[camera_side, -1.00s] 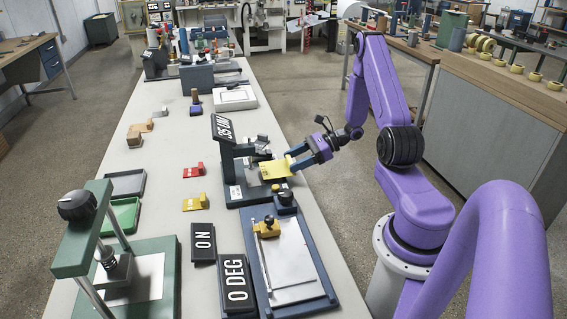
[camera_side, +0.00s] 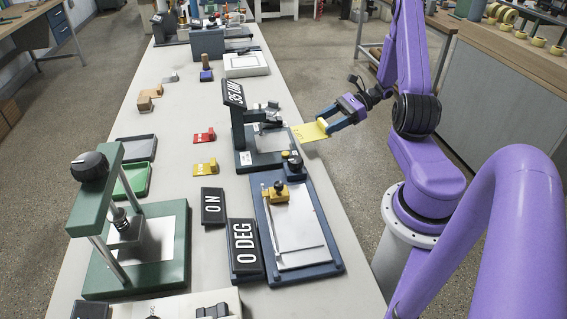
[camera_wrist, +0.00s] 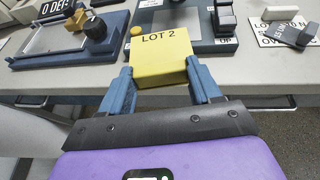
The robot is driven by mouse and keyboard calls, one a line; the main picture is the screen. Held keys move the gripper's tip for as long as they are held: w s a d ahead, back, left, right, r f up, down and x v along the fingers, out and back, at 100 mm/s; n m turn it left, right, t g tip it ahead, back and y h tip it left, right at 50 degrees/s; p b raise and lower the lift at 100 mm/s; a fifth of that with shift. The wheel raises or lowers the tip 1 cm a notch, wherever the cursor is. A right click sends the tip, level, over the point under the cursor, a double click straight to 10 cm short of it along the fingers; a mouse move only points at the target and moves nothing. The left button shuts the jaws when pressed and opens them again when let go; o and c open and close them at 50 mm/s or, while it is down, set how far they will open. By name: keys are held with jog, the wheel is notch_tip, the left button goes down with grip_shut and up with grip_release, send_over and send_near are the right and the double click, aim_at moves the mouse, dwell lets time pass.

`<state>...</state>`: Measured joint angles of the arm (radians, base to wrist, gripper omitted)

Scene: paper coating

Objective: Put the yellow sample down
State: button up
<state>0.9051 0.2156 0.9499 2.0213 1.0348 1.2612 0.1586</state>
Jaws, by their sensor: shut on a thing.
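The yellow sample (camera_side: 310,133) is a flat yellow sheet with a raised block at my gripper's end. A pale plate (camera_side: 270,140) lies on the gauge base, apart from the sample.
A yellow tabbed piece (camera_side: 205,167) and a red one (camera_side: 204,137) lie left of the gauge. A blue board with a white sheet (camera_side: 297,238) lies in front of it. A green tray (camera_side: 133,181) and a grey tray (camera_side: 137,149) are farther left. Clear table lies between.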

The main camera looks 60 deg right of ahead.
jog(key=w+a+r+n+g, duration=0.1)
jog(key=a, duration=0.2)
jog(key=w+a+r+n+g+y, duration=0.1)
jog(key=w+a, duration=0.1)
jog(key=a, duration=0.2)
jog(key=w+a+r+n+g, duration=0.1)
jog(key=w+a, duration=0.1)
jog(key=a, duration=0.2)
jog(key=shift+w+a+y, duration=0.1)
jog(key=shift+w+y, duration=0.15)
jog(key=shift+y, duration=0.15)
jog(key=shift+w+a+r+m+t+h, duration=0.4)
jog(key=shift+w+a+r+m+t, duration=0.4)
jog(key=shift+a, duration=2.65)
jog(key=shift+w+a+r+m+t+h, duration=0.45)
jog(key=shift+w+a+r, duration=0.55)
jog(key=shift+a, duration=2.4)
notch_tip(320, 180, up, 18)
jog(key=w+d+m+t+h, duration=0.2)
jog(key=w+d+m+h, duration=0.1)
jog(key=w+d, duration=0.75)
jog(key=w+d+m+t+h, duration=0.35)
jog(key=w+d, duration=0.35)
jog(key=w, duration=0.7)
jog(key=shift+g+y, duration=0.3)
jog(key=shift+y, duration=0.2)
jog(key=shift+s+f, duration=0.15)
jog(key=shift+f, duration=7)
jog(key=shift+s+f, duration=0.15)
jog(key=shift+f, duration=6.95)
